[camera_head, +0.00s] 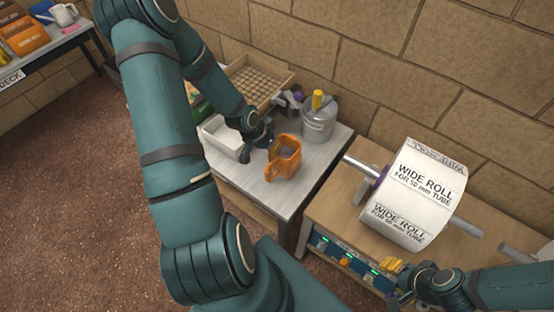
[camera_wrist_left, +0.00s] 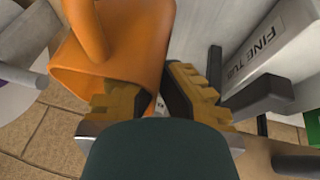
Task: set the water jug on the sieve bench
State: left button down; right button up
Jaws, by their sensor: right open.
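The orange water jug (camera_head: 284,160) is at the front right of the light grey bench top (camera_head: 268,196) in the head view, looking roughly upright; whether it touches the bench is hard to tell. My left gripper (camera_head: 262,140) is right at the jug's back left side. In the left wrist view, the orange jug (camera_wrist_left: 130,45) fills the upper middle, with its wall between and behind the yellow-padded fingers of my left gripper (camera_wrist_left: 160,100). Whether they press on it is not clear. My right gripper (camera_head: 398,281) is open and empty at the lower right, in front of the wooden bench.
A grey metal pot (camera_head: 319,124) with a yellow-topped item stands behind the jug. A white bin (camera_head: 224,140) and a wooden gridded tray (camera_head: 262,84) lie left and behind. A wide paper roll (camera_head: 418,195) sits on a rod over the wooden bench (camera_head: 333,210). Brick wall closes the back.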

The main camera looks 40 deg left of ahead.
pick_arm(q)
jog(key=shift+f+b, duration=0.6)
jog(key=shift+f, duration=2.05)
jog(key=shift+f, duration=0.1)
jog(key=c, duration=1.1)
grip_release()
jog(key=shift+c, duration=0.2)
jog(key=shift+r, duration=0.25)
jog(key=p+v, duration=0.4)
jog(key=v, duration=0.7)
jog(key=shift+s+r+p, duration=0.25)
jog(key=shift+r+p, duration=0.05)
jog(key=shift+p, duration=0.1)
